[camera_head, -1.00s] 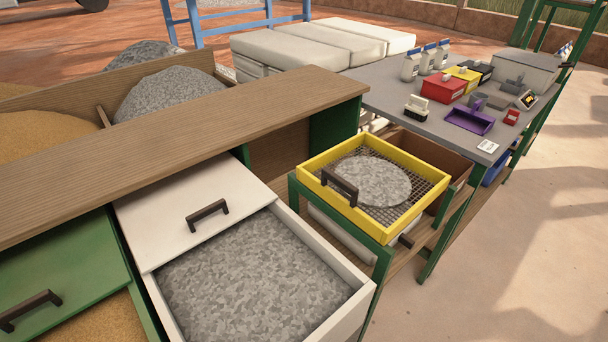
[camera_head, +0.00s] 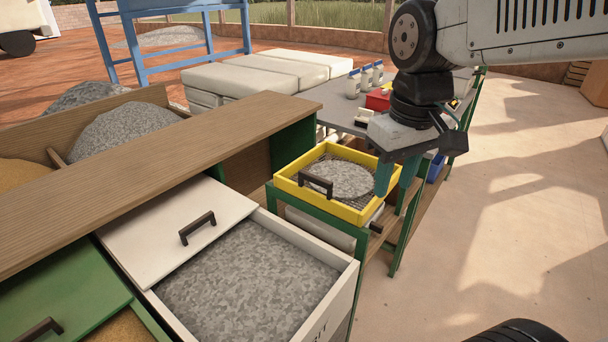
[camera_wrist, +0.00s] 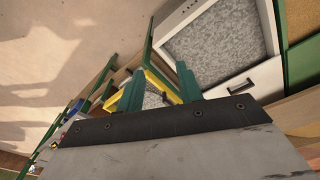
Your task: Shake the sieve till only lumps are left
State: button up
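The sieve has a yellow frame (camera_head: 362,217), a wire mesh floor and a dark handle (camera_head: 315,184) on its near left side. It sits level on a green stand (camera_head: 310,210). A round grey patch of material (camera_head: 342,179) lies on the mesh; lumps cannot be told apart from finer grains. My gripper (camera_head: 393,180) points down by the right side of the sieve and hides part of that side. In the wrist view my gripper (camera_wrist: 161,68) has its green fingers spread, with part of the yellow frame (camera_wrist: 160,82) seen beyond them. It holds nothing that I can see.
A white bin of grey grit (camera_head: 245,280) stands open at the near left of the sieve, beside a wooden shelf top (camera_head: 170,165). A grey table (camera_head: 335,105) with bottles and a red box (camera_head: 378,100) is behind. Open floor (camera_head: 500,220) lies to the right.

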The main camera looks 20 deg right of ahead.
jog(key=w+a+f+n, duration=0.1)
jog(key=w+f+n, duration=0.2)
jog(key=w, duration=1.4)
jog(key=n+g, duration=0.1)
jog(key=n, duration=0.1)
send_over(315, 176)
jog(key=f, duration=0.6)
jog(key=shift+s+f, duration=0.2)
jog(key=shift+s, duration=0.05)
jog(key=shift+w+f, duration=0.2)
jog(key=shift+f, duration=0.1)
notch_tip(315, 176, down, 7)
jog(key=shift+f, duration=0.2)
grip_shut()
